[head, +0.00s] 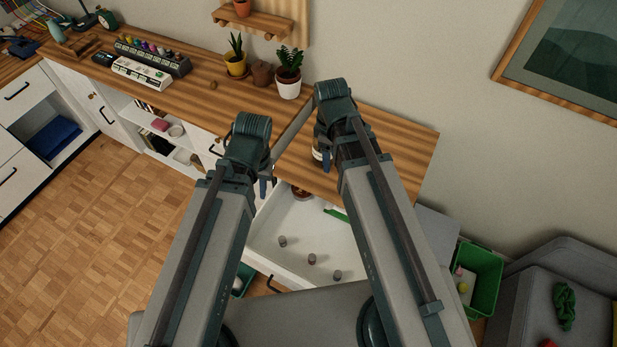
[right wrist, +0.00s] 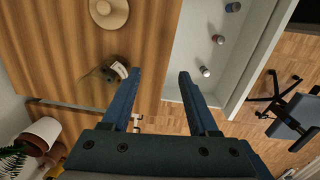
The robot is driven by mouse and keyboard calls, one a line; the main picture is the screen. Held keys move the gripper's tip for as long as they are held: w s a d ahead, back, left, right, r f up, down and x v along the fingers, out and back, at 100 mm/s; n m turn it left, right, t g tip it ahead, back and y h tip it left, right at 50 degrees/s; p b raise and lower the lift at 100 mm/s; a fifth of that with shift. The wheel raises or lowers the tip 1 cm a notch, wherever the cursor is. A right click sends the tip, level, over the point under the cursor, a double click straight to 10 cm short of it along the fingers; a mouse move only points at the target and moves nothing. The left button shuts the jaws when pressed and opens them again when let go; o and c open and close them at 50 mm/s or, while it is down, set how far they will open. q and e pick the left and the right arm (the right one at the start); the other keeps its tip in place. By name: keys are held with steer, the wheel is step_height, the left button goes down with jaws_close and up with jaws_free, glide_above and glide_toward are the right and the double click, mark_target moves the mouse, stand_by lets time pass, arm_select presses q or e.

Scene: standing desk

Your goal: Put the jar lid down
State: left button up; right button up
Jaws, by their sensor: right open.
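A round tan lid (right wrist: 109,12) with a small raised centre lies on the wooden desk top at the top of the right wrist view. A glass jar with a pale label (right wrist: 113,72) is on the desk below it. My right gripper (right wrist: 160,74) is open, with nothing between its blue fingers; the jar is just left of them. In the head view my right gripper (head: 326,160) is over the desk's front edge and the arm mostly hides the jar (head: 317,153). The lid cannot be made out there. My left gripper (head: 264,187) hangs before the desk, its fingertips unclear.
An open white drawer (head: 300,232) with several small grey cylinders is below the desk front. Potted plants (head: 288,82) stand at the desk's back. A green bin (head: 484,275) is at the right. The desk top (head: 400,150) is bare at the right.

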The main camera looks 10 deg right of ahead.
steer(key=s+a+m, duration=0.7)
steer(key=a, duration=0.1)
steer(key=shift+s+a+m+h, duration=0.2)
steer(key=shift+a+m+h, duration=0.1)
steer(key=shift+m, duration=0.1)
arm_select(q)
steer(key=shift+f+b, duration=0.8)
arm_select(e)
steer(key=shift+f, duration=0.75)
steer(key=shift+s+d, duration=0.1)
